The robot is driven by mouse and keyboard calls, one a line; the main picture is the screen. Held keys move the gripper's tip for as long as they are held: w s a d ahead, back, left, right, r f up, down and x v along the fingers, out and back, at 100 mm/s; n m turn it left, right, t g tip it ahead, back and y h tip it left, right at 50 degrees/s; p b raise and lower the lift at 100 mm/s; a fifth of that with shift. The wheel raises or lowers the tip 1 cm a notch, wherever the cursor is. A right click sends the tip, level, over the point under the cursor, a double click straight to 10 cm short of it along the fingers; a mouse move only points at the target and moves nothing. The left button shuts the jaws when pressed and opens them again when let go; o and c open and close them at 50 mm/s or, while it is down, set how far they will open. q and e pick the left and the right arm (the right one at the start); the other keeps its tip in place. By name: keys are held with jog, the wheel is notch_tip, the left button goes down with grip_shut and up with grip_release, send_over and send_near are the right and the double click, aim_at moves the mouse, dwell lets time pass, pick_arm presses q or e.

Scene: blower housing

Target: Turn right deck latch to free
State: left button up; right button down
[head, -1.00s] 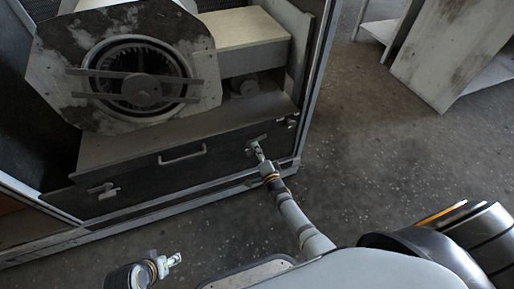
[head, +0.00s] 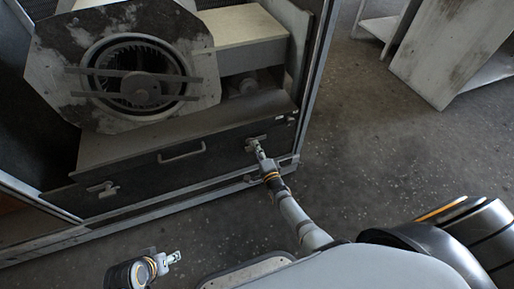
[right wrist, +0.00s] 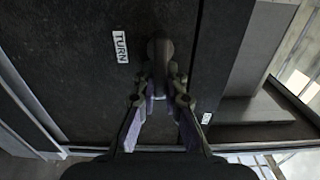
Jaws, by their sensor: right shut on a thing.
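The right deck latch (head: 256,139) is on the right part of the dark deck front, below the blower. My right gripper (head: 260,151) is shut on its handle. In the right wrist view the dark latch handle (right wrist: 160,52) stands between the fingertips of my right gripper (right wrist: 162,78), beside a white "TURN" label (right wrist: 121,46). The fingers hide part of the handle, and its exact angle is hard to tell. My left gripper (head: 172,258) is low in the head view, away from the deck; its jaws are too small to read.
The blower housing (head: 205,68) with its round fan sits above the deck. A pull handle (head: 182,153) is mid-front and another latch (head: 101,190) is at the left. The cabinet frame (head: 312,80) borders the right side. Bare floor (head: 350,140) lies to the right.

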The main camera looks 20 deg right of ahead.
jog(key=c, duration=1.4)
grip_release()
jog(key=s, duration=1.2)
jog(key=shift+d, duration=0.2)
